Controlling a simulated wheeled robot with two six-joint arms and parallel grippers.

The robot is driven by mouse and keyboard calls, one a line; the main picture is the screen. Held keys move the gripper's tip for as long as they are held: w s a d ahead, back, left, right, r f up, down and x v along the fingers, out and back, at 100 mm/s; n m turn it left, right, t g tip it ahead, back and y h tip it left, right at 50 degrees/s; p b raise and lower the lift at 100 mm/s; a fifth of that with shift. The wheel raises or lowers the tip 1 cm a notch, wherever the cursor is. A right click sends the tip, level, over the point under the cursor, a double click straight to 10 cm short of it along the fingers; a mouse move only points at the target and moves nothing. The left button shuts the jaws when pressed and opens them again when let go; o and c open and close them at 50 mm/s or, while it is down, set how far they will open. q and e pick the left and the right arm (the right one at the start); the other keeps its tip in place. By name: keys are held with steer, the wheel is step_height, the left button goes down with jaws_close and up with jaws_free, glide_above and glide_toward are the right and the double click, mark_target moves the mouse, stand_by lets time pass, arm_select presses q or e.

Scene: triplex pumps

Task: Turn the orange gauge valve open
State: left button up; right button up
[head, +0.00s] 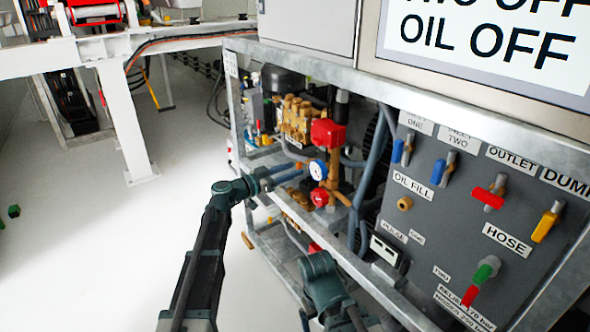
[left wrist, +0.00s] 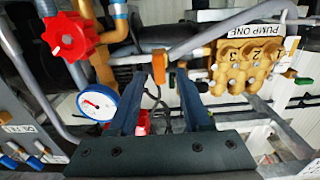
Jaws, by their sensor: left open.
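The orange gauge valve handle (left wrist: 158,66) shows in the left wrist view as a small upright orange piece below a grey pipe. My left gripper (left wrist: 157,76) is open, with one blue finger on each side of the handle and a visible gap to both. I cannot tell how deep the handle sits between the fingers. In the head view my left gripper (head: 284,176) reaches into the pump frame, just left of the white-faced gauge (head: 317,170); the handle is not clear there. The gauge also shows in the left wrist view (left wrist: 97,103). My right gripper is not in view.
A red knob (left wrist: 68,37) and the gauge lie left of the fingers. The brass pump block (left wrist: 245,65) labelled PUMP ONE is to the right. In the head view a grey valve panel (head: 440,215) stands right, and frame rails (head: 350,255) run below.

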arm_select(q)
steer(key=shift+x, duration=0.95)
jaws_close()
